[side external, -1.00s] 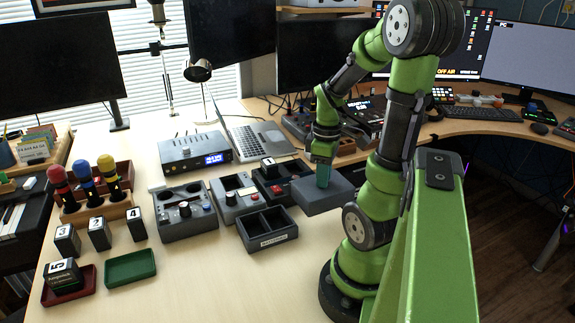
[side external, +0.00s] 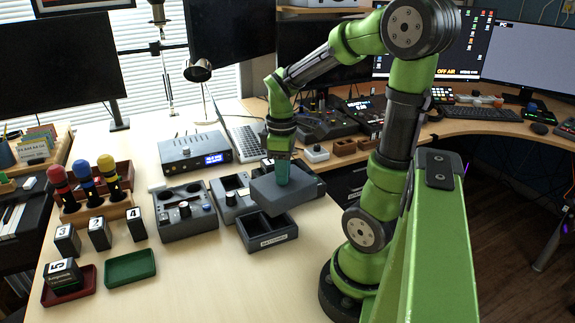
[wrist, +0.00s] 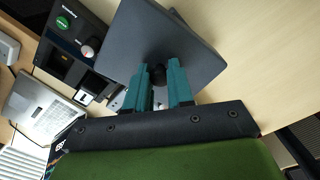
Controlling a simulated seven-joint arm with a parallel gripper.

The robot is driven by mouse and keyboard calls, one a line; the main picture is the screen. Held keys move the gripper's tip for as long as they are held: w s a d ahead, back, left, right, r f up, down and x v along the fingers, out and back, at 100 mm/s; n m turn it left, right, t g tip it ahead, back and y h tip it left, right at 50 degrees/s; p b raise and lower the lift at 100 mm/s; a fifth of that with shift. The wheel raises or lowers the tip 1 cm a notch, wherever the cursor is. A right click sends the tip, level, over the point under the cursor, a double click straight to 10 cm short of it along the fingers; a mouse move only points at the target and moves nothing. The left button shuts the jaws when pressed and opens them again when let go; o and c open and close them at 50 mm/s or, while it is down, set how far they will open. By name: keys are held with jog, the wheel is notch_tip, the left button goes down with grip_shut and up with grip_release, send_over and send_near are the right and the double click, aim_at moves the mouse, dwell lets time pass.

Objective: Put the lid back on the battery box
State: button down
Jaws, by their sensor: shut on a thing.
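The battery box (side external: 266,234) is a dark, open, two-compartment box with a white label on its front, standing on the desk in the side view. Its lid (side external: 299,190) is a flat dark grey slab. My gripper (side external: 282,178) is shut on the lid from above by a knob, which shows between the teal fingers in the wrist view (wrist: 160,78). In the side view the lid appears raised, behind and to the right of the box, and overlaps its back right part. How high it is above the box I cannot tell. The wrist view does not show the box clearly.
Grey control boxes with knobs (side external: 184,212) stand left of the battery box. A green tray (side external: 130,268), a red tray (side external: 70,290) and numbered black blocks (side external: 99,233) are at the left. A laptop (side external: 252,140) is behind. The desk in front is clear.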

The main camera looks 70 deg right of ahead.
aim_at(264, 187)
jog(key=shift+m, duration=0.5)
jog(key=w+a, duration=0.3)
jog(key=shift+a+r, duration=0.25)
jog(key=shift+w+m, duration=0.15)
jog(key=shift+m, duration=0.35)
jog(key=shift+f, duration=2.8)
jog(key=shift+f, duration=0.55)
jog(key=c, duration=1.3)
grip_release()
jog(key=shift+o, duration=0.2)
jog(key=shift+r, duration=5.45)
